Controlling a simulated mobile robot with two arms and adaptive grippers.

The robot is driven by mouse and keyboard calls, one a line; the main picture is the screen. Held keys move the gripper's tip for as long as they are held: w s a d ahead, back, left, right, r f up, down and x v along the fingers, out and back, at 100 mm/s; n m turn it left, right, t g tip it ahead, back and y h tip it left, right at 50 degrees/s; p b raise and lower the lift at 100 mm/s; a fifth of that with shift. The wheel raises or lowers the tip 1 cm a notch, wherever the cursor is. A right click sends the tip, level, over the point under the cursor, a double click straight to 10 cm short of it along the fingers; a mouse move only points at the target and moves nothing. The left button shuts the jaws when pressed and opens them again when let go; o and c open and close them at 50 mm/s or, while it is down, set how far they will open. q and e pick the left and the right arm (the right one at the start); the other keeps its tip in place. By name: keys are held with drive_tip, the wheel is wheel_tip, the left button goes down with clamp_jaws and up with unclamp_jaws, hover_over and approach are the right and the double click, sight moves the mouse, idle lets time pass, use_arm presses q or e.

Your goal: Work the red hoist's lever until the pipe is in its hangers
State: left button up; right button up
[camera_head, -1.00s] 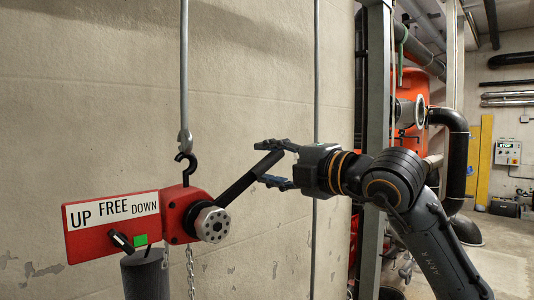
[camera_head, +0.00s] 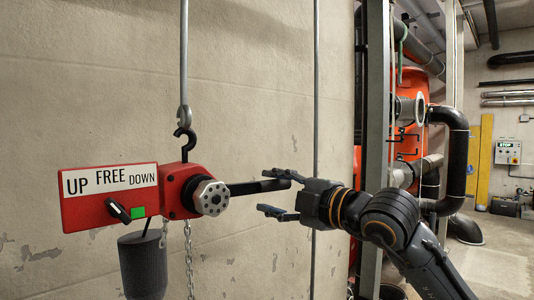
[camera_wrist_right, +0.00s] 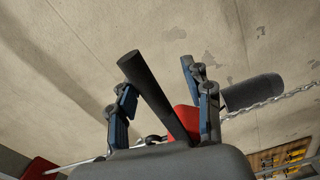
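The red hoist (camera_head: 175,183) hangs from a hook and rod at the left of the head view. Its black lever (camera_head: 250,187) sticks out to the right from a silver hub, nearly level. The label reads UP, FREE, DOWN; below it, the selector knob (camera_head: 118,211) has its upper end toward UP, beside a green square. My right gripper (camera_head: 264,191) is open, with its fingers apart above and below the lever's end. In the wrist view the lever (camera_wrist_right: 155,92) passes between the spread fingers; contact is unclear. I cannot identify the pipe or its hangers. My left gripper is not in view.
A dark cylinder (camera_head: 143,266) and a chain (camera_head: 189,262) hang below the hoist, close to the wall (camera_head: 90,100). A grey post (camera_head: 376,110) stands behind my right arm. Black and orange piping (camera_head: 458,160) fills the space beyond it.

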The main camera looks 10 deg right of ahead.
drive_tip(key=s+a+f+m+b, duration=0.3)
drive_tip(key=a+f+m+b, duration=0.1)
drive_tip(key=f+b, duration=0.6)
drive_tip(key=shift+s+a+f+m+b, duration=0.15)
drive_tip(key=shift+a+f+m+b, duration=0.15)
drive_tip(key=shift+a+b, duration=0.35)
drive_tip(key=shift+r, duration=0.15)
drive_tip(key=shift+n, duration=0.8)
drive_tip(key=shift+w+d+r+p, duration=0.45)
drive_tip(key=shift+d+r, duration=0.15)
drive_tip(key=shift+r, duration=0.1)
drive_tip(key=shift+w+d+r+p, duration=0.4)
drive_tip(key=shift+d+r, duration=0.2)
drive_tip(key=shift+r, duration=0.1)
